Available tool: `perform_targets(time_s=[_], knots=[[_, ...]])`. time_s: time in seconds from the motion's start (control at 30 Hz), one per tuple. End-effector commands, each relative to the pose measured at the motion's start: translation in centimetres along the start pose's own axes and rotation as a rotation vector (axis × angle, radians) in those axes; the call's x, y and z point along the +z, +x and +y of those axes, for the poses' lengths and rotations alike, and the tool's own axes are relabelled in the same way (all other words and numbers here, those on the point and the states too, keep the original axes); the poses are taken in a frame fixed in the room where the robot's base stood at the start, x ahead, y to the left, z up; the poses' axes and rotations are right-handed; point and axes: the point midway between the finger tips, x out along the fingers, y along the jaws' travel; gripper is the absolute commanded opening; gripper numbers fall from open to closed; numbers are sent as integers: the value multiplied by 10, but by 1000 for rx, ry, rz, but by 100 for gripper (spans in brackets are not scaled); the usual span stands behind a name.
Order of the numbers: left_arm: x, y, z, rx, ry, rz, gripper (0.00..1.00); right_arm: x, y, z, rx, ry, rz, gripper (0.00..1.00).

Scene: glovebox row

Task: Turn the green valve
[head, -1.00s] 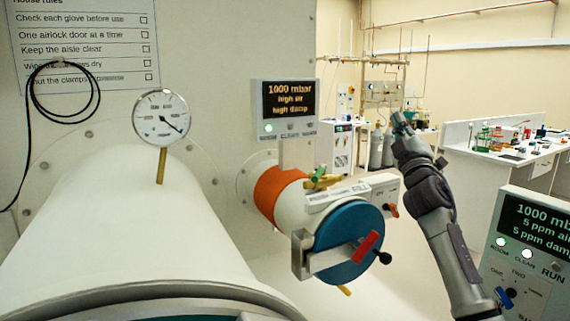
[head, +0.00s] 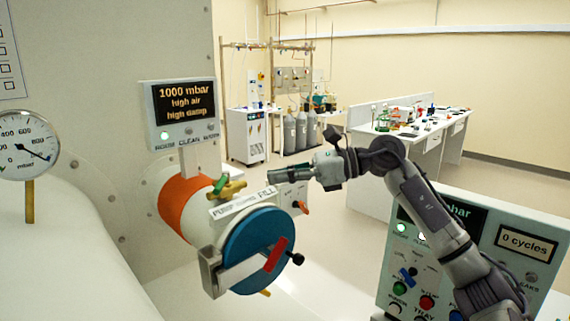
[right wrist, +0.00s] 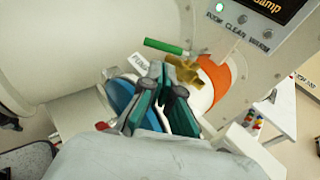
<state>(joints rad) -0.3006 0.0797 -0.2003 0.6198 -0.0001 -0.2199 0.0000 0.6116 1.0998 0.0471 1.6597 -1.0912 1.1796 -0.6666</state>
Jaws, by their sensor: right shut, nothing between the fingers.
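The green valve is a green lever (head: 220,184) on a brass body (head: 233,189). It sits on top of the small white airlock cylinder, behind the PUMP/FILL label. In the right wrist view the green lever (right wrist: 165,46) points left from the brass body (right wrist: 185,71). My right gripper (head: 270,177) is shut and empty, pointing left, to the right of the valve and apart from it in the head view. In the right wrist view its closed fingertips (right wrist: 161,70) lie just below the lever in the picture. My left gripper is not in view.
The airlock has a blue round door (head: 245,258) with a red handle (head: 276,254) and an orange collar (head: 185,203). A display box (head: 180,140) is above it. A control panel (head: 535,275) stands at right. Open floor lies behind my right arm.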

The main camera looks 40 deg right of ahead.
Motion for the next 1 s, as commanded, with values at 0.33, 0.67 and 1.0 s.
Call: perform_targets(time_s=[0.33,0.67,1.0], knots=[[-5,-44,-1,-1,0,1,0,6,69,0,3,4,-4,0],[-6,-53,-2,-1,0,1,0,1,92,0,-1,4,-2,0],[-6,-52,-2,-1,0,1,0,0,92,-1,-3,4,-2,0]])
